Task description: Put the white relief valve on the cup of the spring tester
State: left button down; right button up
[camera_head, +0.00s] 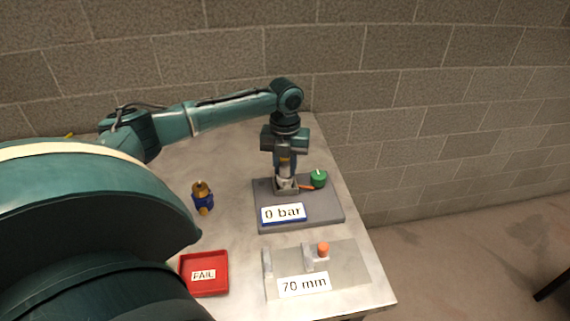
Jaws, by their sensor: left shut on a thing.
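My left gripper (285,156) points straight down over the grey plate (327,212) with the "0 bar" sign. It is shut on a small valve with a brass-coloured part and a pale lower part (284,179), which I take as the white relief valve. The valve is upright at the grey cup (287,190) on this plate. Whether it rests on the cup or hangs just above is too small to tell. The plate, which seems to be the tester, also carries a green knob (319,178) and an orange lever. My right gripper is not in view.
A blue and brass valve (202,198) stands left of the plate. A red "FAIL" tray (224,277) lies at the front left. A "70 mm" fixture (345,269) with an orange knob stands in front. The table's right edge is close to both fixtures; a block wall is behind.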

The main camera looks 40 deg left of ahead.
pick_arm(q)
jog(key=c, duration=1.2)
grip_release()
jog(key=shift+f, duration=0.1)
jog(key=shift+o, duration=0.2)
notch_tip(320, 180, up, 12)
jog(key=b, duration=0.1)
